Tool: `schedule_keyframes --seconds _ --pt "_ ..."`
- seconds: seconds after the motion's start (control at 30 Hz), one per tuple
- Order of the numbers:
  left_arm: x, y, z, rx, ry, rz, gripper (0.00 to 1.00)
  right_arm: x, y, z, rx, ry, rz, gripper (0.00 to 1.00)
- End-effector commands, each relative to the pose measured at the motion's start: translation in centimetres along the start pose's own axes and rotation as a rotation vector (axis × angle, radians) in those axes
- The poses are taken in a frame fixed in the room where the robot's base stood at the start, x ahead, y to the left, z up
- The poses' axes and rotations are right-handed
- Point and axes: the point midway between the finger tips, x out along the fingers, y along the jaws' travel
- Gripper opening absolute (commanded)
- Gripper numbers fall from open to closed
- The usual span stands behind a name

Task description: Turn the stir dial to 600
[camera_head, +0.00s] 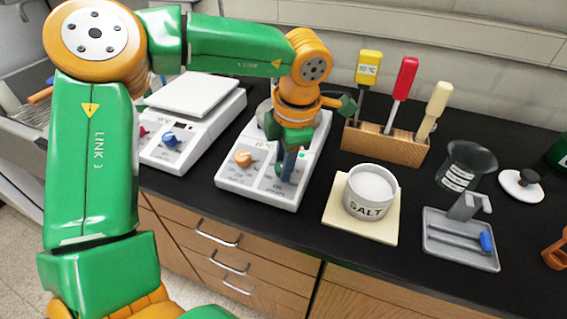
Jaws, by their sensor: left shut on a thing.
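The middle white hotplate unit (258,190) stands on the black bench with a sloped front panel. An orange dial (244,158) is on the left of that panel. My left gripper (287,166) comes down from above onto the right side of the panel. It is shut on the dial there, the stir dial, which is mostly hidden by the fingers. The panel's printed marks are too small to read, so I cannot tell the dial's setting. My right gripper is not in view.
A second white unit (180,147) with a blue knob stands to the left. A wooden rack (385,142) of coloured-handled tools stands behind right. A salt jar (370,192) on a cream pad (345,227), a grey tray (455,256) and a glass beaker (465,165) are on the right.

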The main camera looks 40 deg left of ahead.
Motion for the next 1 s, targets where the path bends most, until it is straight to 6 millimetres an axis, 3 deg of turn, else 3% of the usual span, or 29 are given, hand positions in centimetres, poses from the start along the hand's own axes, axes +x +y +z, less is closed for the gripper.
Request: schedule_keyframes --seconds 0.6,1.0 --pt "0.1 -0.3 -0.1 0.554 0.0 0.117 0.0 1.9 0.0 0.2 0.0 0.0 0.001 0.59" --pt "0.1 -0.3 -0.1 0.793 0.0 0.168 0.0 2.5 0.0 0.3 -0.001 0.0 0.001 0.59"
